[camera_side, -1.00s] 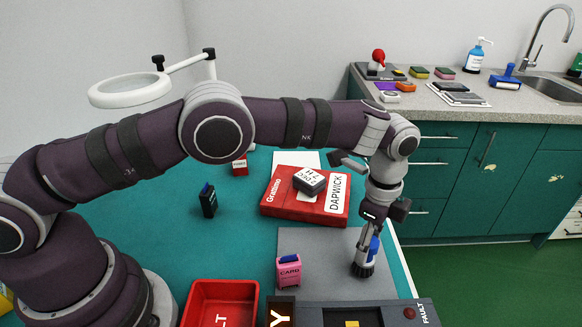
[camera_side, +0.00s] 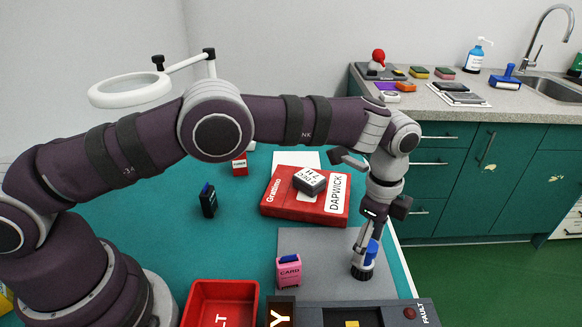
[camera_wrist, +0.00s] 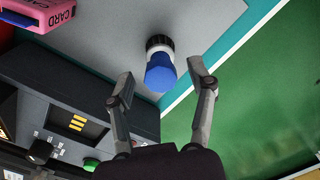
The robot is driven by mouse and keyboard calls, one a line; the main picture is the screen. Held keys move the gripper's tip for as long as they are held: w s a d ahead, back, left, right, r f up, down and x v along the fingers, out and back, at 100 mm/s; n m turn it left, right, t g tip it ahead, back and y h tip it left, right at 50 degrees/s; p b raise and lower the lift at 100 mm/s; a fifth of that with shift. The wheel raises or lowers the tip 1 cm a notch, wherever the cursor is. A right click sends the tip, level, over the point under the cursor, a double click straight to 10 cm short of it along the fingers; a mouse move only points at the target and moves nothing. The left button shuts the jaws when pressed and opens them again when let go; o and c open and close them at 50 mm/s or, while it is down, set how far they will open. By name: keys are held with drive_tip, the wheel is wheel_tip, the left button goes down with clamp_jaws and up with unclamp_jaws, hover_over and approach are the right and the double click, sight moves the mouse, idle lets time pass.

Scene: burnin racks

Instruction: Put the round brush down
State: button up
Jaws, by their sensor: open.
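The round brush (camera_side: 371,252) has a blue handle and a dark bristle ring with a pale band. It stands upright on the grey mat (camera_side: 314,244), near the mat's right edge. In the wrist view the brush (camera_wrist: 160,72) shows from above, with its blue handle toward the camera. My gripper (camera_side: 361,252) is at the brush in the side view, partly covering it. In the wrist view my gripper (camera_wrist: 160,82) is open, one finger on each side of the handle, with gaps between the fingers and the handle.
A pink card holder (camera_side: 289,271) stands left of the brush, and it also shows in the wrist view (camera_wrist: 50,12). A dark fault panel (camera_side: 350,315) lies in front, beside a red tray (camera_side: 222,287). A red case (camera_side: 283,206) lies behind the mat.

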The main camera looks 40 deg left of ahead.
drive_tip(key=shift+n, duration=0.3)
drive_tip(key=r, duration=0.7)
drive_tip(key=shift+w+a+r, duration=0.1)
drive_tip(key=shift+a+r, duration=0.2)
drive_tip(key=shift+r, duration=0.05)
drive_tip(key=s+a+r+n+t, duration=0.4)
drive_tip(key=s+a+r+n, duration=0.4)
drive_tip(key=a+r+n, duration=0.3)
drive_tip(key=s+a+f+n+t, duration=0.1)
drive_tip(key=s+a+f+n, duration=0.2)
drive_tip(key=s+a+n, duration=0.2)
drive_tip(key=s, duration=0.3)
drive_tip(key=shift+s+a+t, duration=0.3)
